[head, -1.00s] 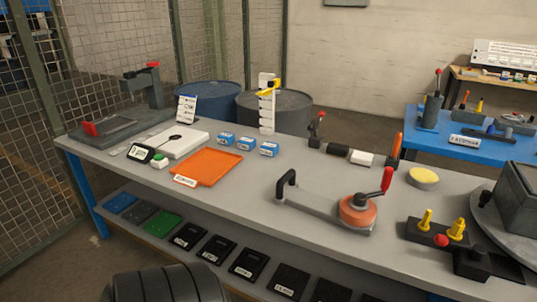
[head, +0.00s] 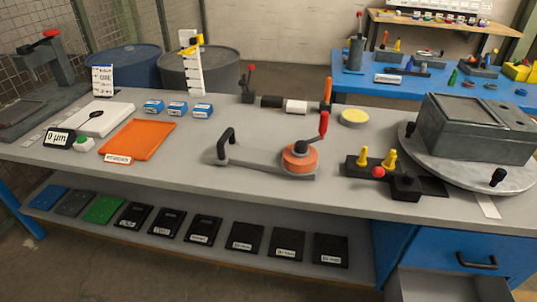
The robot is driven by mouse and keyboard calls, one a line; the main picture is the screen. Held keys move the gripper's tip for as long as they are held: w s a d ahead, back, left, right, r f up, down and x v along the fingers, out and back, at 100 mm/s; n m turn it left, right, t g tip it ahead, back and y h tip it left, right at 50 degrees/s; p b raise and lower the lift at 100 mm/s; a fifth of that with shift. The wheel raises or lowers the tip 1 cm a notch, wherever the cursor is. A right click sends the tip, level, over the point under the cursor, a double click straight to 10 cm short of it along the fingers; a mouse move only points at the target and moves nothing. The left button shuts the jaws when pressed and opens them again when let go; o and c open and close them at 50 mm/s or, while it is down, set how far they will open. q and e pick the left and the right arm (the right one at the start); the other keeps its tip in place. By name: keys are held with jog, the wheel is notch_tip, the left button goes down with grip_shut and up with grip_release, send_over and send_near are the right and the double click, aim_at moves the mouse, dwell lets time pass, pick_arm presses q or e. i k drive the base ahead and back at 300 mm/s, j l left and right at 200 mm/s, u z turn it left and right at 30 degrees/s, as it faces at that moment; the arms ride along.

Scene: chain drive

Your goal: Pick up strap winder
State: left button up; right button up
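What looks like the strap winder (head: 262,162) lies on the grey workbench near the middle of the head view. It has a long grey base, a black upright handle at its left end, an orange drum at its right end and a red-tipped crank above the drum. It rests flat and nothing touches it from above. Neither of my grippers shows in the head view.
An orange tray (head: 138,139) and small blue boxes (head: 177,108) are to the left. A block with yellow pegs (head: 384,172) and a grey box on a turntable (head: 478,128) are to the right. Bench space in front of the winder is clear.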

aim_at(268, 152)
jog(key=j+z, duration=0.1)
jog(key=z, duration=1)
jog(key=j+z, duration=0.35)
jog(key=k+j+z, duration=0.1)
jog(key=j+z, duration=0.2)
jog(key=k+j+z, duration=0.15)
jog(key=j+z, duration=0.2)
jog(key=k+j+z, duration=0.15)
jog(key=j+z, duration=0.2)
jog(key=j, duration=0.1)
